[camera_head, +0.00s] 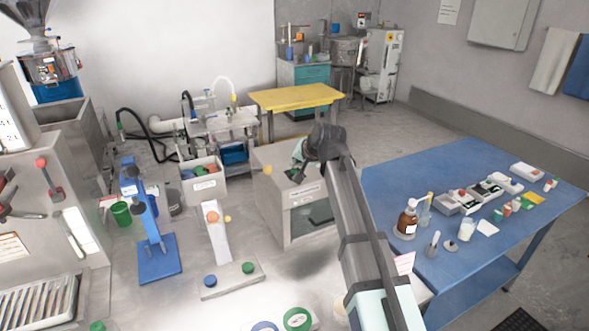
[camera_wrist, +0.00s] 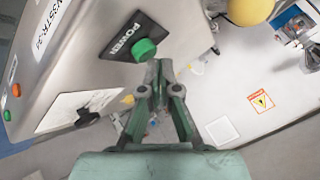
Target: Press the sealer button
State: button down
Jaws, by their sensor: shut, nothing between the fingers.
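A grey metal machine (camera_head: 268,208) stands in the middle of the head view, with a label on its front; I take it for the sealer. In the wrist view a grey metal housing (camera_wrist: 95,28) carries a green button (camera_wrist: 143,48) on a black plate marked POWER. My gripper (camera_wrist: 158,66) is shut and empty, with its fingertips just beside the button's lower right edge in the picture. I cannot tell whether they touch it. In the head view my gripper (camera_head: 297,168) is over the top of the machine, partly hidden by my arm, and the button is not clear.
A yellow ball-shaped part (camera_wrist: 250,10) is at the top of the wrist view. A white bin (camera_head: 204,186) stands left of the machine. A blue table (camera_head: 455,185) with bottles and small items is at right. A yellow-topped table (camera_head: 295,97) stands behind.

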aim_at(296, 170)
jog(key=shift+r, duration=0.6)
notch_tip(296, 170, up, 6)
jog(key=p, duration=0.3)
jog(key=shift+p, duration=0.4)
